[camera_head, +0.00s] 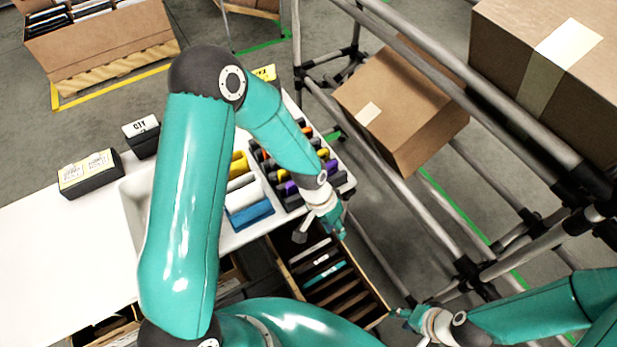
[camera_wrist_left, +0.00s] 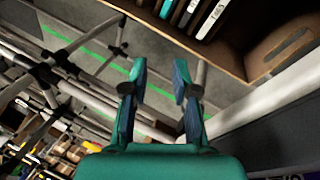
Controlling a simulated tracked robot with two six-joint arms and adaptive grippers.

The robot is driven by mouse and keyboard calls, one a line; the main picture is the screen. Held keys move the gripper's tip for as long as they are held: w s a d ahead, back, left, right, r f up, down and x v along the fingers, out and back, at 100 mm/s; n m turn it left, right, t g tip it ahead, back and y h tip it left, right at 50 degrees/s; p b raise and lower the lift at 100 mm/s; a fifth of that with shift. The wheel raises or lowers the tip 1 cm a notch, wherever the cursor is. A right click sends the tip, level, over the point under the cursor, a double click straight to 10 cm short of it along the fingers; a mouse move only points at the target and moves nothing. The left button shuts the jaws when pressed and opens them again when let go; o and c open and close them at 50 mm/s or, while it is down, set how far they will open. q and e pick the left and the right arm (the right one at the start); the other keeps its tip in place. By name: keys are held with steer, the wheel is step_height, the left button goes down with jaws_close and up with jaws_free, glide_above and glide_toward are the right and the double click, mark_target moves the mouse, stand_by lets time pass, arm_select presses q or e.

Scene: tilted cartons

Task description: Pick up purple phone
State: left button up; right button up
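Purple items, one at the near left (camera_head: 290,187) and one at the far right (camera_head: 323,153), stand among yellow, orange and grey ones in a dark slotted rack on the white table in the head view. My left forearm covers part of the rack, and which item is the purple phone I cannot tell for sure. My left gripper (camera_head: 336,226) is just off the rack's near right corner; in the left wrist view (camera_wrist_left: 160,82) its fingers are apart with nothing between them. My right gripper (camera_head: 403,314) is at the lower right, apart from the rack; its opening is unclear.
A brown carton (camera_head: 375,303) with upright thin devices in slots stands below the left gripper. The white table (camera_head: 60,240) holds dark boxes (camera_head: 90,173). A grey pipe rack (camera_head: 400,180) with tilted cartons (camera_head: 400,105) stands to the right.

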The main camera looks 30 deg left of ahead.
arm_select(q)
steer(key=w+a+r+m+y+b, duration=0.15)
steer(key=w+a+r, duration=0.3)
steer(key=r, duration=0.75)
steer(key=w+a+r+m+y, duration=0.25)
steer(key=w+a+r, duration=0.2)
steer(key=r, duration=0.65)
steer(key=f, duration=0.7)
steer(key=s+f, duration=0.1)
steer(key=f, duration=0.2)
steer(key=shift+a+f, duration=0.25)
steer(key=shift+a, duration=0.15)
steer(key=shift+s+a+f, duration=0.1)
steer(key=shift+a+f, duration=0.05)
steer(key=shift+f, duration=1.2)
steer(key=shift+a+f, duration=0.1)
steer(key=shift+f, duration=1.25)
jaws_close()
